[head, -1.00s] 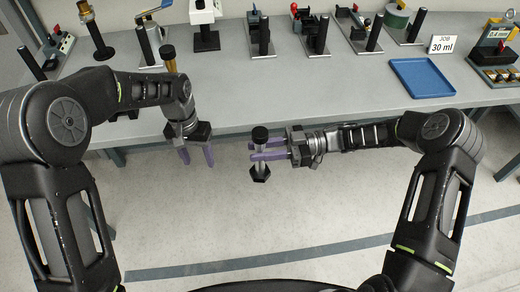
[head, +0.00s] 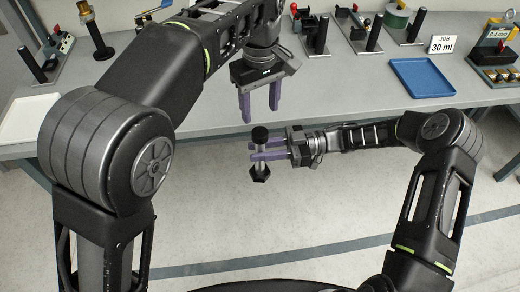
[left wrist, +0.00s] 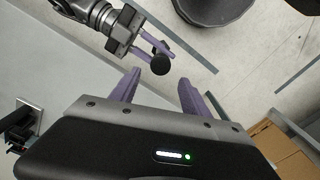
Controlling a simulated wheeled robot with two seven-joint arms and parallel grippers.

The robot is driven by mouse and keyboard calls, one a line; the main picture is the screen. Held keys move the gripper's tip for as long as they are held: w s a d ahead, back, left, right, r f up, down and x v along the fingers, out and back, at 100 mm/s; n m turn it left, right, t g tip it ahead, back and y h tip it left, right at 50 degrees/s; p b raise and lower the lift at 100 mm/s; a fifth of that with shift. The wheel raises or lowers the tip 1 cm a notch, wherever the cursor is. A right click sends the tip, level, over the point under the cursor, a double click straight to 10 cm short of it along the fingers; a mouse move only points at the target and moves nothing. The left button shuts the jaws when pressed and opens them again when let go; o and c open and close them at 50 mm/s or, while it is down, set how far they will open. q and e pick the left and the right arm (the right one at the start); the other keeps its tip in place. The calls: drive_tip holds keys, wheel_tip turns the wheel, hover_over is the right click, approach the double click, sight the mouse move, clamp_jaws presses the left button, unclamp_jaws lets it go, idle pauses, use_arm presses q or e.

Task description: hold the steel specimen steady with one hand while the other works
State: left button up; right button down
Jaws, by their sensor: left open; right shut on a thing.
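The steel specimen (head: 262,158) is an upright metal rod with a dark round top and a wider dark lower end. My right gripper (head: 254,152) is shut on its shaft and holds it in the air in front of the bench. In the left wrist view the specimen's dark round top (left wrist: 160,64) shows between the purple fingers of my right gripper (left wrist: 161,53). My left gripper (head: 260,116) is open and empty, fingers pointing down, above and close to the specimen without touching it. Its spread fingers also show in the left wrist view (left wrist: 160,88).
The grey bench (head: 345,95) runs along the back. A blue tray (head: 421,78) and a JOB 30 ml card (head: 443,45) stand on its right. Several fixtures with black posts line its back. A white tray (head: 28,116) lies at the left. The bench front is clear.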

sight(260, 132)
use_arm(q)
drive_tip(key=shift+f, duration=0.1)
drive_tip(key=shift+f, duration=4)
drive_tip(key=shift+c, duration=0.5)
clamp_jaws()
